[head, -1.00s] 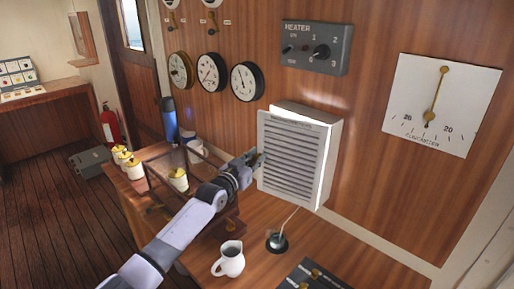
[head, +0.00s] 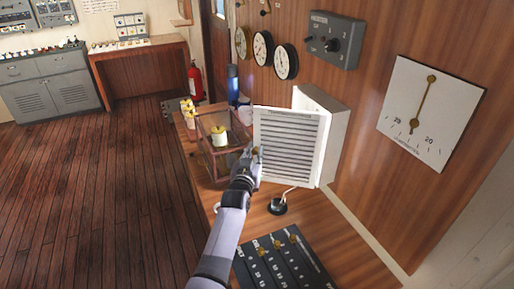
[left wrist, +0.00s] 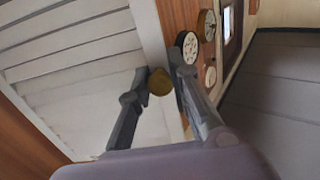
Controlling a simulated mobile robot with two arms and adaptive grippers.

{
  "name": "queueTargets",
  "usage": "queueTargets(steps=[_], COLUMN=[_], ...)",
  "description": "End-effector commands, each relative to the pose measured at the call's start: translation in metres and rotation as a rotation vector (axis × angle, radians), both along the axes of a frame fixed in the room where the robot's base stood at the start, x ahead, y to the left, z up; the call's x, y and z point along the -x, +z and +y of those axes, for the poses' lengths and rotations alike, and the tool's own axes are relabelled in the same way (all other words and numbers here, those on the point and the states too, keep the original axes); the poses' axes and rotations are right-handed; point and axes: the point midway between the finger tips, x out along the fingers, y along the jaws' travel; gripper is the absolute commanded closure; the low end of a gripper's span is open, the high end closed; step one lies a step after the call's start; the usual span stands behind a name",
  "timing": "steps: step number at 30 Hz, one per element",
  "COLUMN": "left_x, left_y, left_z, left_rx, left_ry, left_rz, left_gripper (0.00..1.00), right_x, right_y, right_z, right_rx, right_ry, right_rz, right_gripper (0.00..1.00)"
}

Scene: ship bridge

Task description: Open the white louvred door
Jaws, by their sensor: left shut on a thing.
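The white louvred door (head: 288,145) is on a white wall cabinet (head: 335,135). It stands ajar, its left edge swung out from the cabinet and its right edge still at the cabinet's side. My left gripper (head: 254,160) is at the door's left edge, shut on a round brass knob (left wrist: 160,82). In the left wrist view the two fingers sit either side of the knob, with the door's slats (left wrist: 75,60) at left. My right gripper is not in view.
Below is a wooden counter (head: 262,222) with a dark switch panel (head: 285,262) and a small black-based lamp (head: 277,205). Open plank floor (head: 100,190) lies left.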

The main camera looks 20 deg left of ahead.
Motion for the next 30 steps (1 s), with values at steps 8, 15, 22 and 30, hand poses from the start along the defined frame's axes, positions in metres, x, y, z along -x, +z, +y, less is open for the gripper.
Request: queueTargets(steps=[8,15,22,30], left_x=[0.002,0.002,0.002,0.002], left_y=[0.002,0.002,0.001,0.001], left_z=[-0.002,-0.002,-0.001,-0.001], left_rx=[-0.001,0.0,0.001,0.0], left_ry=[0.011,0.011,0.011,0.012], left_rz=[-0.005,-0.005,-0.004,-0.003], left_gripper=[1.0,1.0,0.71,0.61], right_x=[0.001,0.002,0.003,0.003], right_y=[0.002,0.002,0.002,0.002], right_z=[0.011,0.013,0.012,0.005], right_rx=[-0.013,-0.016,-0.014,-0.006], right_ry=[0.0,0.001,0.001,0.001], right_rz=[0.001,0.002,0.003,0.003], right_gripper=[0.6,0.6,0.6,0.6])
